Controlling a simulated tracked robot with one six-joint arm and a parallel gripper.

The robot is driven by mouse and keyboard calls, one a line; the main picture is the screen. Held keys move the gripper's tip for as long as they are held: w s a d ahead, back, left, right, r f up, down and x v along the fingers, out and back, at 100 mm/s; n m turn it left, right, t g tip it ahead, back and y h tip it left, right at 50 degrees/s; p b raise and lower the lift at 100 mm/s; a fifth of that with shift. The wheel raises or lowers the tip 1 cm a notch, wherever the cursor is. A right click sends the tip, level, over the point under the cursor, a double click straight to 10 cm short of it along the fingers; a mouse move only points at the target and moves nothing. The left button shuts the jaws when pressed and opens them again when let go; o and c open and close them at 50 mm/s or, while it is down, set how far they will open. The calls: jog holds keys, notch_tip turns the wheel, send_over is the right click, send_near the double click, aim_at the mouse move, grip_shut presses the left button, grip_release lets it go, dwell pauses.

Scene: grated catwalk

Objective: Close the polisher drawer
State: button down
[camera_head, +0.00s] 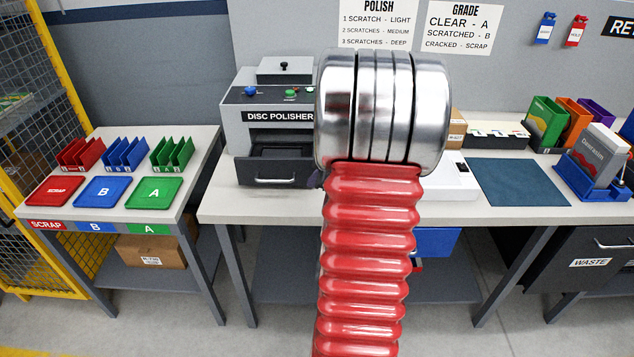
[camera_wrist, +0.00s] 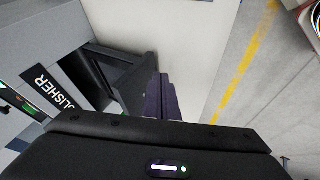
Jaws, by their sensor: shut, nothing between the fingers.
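The grey disc polisher (camera_head: 262,118) stands on the workbench, left of my arm. Its dark drawer (camera_head: 258,168) is pulled out at the bottom front, and a silver handle shows on its front face. In the wrist view the open drawer (camera_wrist: 128,82) juts out from the polisher body (camera_wrist: 40,50), beside the "POLISHER" label. My gripper (camera_wrist: 160,88) is shut and empty, with its dark fingers close to the drawer front. Whether they touch it I cannot tell. In the head view my arm hides most of the gripper and the polisher's right side.
A side table at left holds red, blue and green trays (camera_head: 101,191) and racks. A blue mat (camera_head: 515,181) and colored bins (camera_head: 548,122) lie right on the bench. The bench top (camera_head: 230,205) in front of the drawer is clear. Yellow fencing (camera_head: 60,45) stands far left.

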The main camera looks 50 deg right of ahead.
jog(key=shift+w+d, duration=0.65)
jog(key=shift+d, duration=0.2)
jog(key=shift+w, duration=0.1)
